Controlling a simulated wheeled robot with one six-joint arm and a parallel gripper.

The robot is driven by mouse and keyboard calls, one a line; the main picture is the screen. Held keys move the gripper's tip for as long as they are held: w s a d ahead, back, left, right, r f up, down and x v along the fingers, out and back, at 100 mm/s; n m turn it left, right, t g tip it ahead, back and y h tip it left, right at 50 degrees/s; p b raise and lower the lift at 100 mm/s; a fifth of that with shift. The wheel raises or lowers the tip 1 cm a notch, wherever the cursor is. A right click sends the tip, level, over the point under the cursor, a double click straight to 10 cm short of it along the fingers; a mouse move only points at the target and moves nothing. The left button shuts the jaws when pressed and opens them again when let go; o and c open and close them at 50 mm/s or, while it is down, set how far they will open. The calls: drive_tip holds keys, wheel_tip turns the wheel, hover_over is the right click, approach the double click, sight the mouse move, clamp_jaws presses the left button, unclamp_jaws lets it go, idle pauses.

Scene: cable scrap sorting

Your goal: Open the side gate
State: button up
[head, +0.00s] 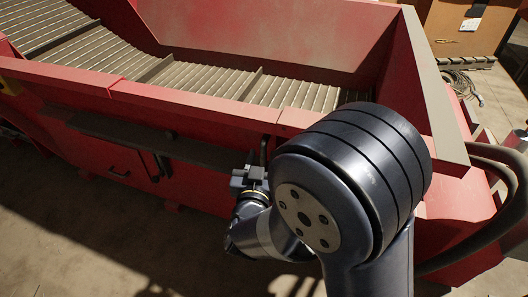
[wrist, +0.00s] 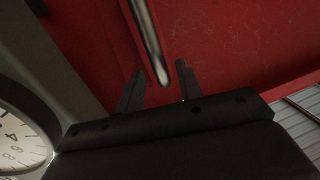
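The red side wall of the machine (head: 215,183) has a panel with a small dark handle (head: 118,174) at left; I cannot tell for sure which part is the side gate. My gripper (head: 248,177) is close to this wall, right of that panel, partly hidden by my arm. In the wrist view my gripper (wrist: 160,82) is open, with two dark fingers apart. A shiny metal bar (wrist: 148,35) comes down from the top edge, and its lower end lies between the fingers in the picture. A gap shows on each side, so the fingers are not closed on it.
A dark ledge (head: 150,140) runs along the wall above the panel. A ribbed conveyor (head: 205,80) lies inside the red hopper. Thick hoses (head: 500,170) hang at right. A round dial (wrist: 18,138) shows at the wrist view's left. The floor (head: 60,245) in front is clear.

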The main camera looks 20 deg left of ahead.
sight(263, 153)
drive_tip(key=shift+w+a, duration=0.2)
drive_tip(key=shift+w, duration=1.45)
clamp_jaws()
